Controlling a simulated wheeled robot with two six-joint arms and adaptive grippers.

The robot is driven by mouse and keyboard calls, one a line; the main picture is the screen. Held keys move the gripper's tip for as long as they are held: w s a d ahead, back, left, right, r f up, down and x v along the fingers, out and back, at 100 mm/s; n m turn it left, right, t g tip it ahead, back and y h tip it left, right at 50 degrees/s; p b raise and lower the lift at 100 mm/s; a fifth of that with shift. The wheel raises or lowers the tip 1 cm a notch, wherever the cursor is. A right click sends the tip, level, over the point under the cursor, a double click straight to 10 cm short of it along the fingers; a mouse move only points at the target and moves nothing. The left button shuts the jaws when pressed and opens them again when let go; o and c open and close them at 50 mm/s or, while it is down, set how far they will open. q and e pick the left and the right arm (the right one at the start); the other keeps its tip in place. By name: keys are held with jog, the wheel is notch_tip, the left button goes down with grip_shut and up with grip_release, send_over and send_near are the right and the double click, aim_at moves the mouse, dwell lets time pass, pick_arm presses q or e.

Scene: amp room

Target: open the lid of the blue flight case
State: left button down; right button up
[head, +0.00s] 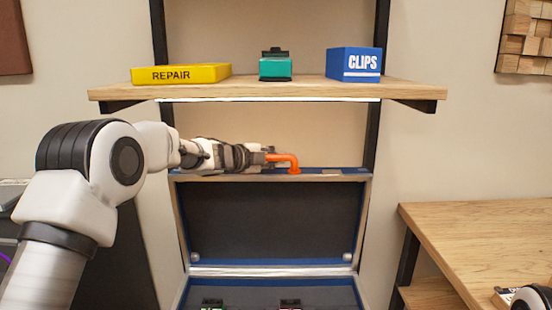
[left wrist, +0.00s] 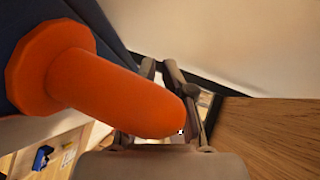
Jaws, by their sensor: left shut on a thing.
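The blue flight case (head: 182,297) stands below the wall shelf with its lid (head: 270,220) raised upright. The lid's dark inner face, blue lining and pale metal edges face me. An orange handle (head: 291,161) sits on the lid's top edge; in the left wrist view the orange handle (left wrist: 120,95) fills the left and middle. My left gripper (head: 262,158) comes in from the left and is shut on the handle's left end. Part of the case's inside is cut off at the bottom.
A wooden shelf (head: 290,91) above the lid bears a yellow REPAIR tray (head: 190,75), a teal box (head: 274,67) and a blue CLIPS box (head: 354,64). A wooden table (head: 480,225) stands at right. Several small items lie inside the case.

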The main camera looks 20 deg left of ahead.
pick_arm(q)
jog(key=c, duration=1.5)
grip_release()
jog(key=shift+r, duration=0.25)
jog(key=shift+o, duration=0.6)
jog(key=shift+s+r, duration=0.15)
jog(key=shift+s, duration=0.1)
jog(key=v, duration=1.2)
jog(key=shift+a, duration=0.1)
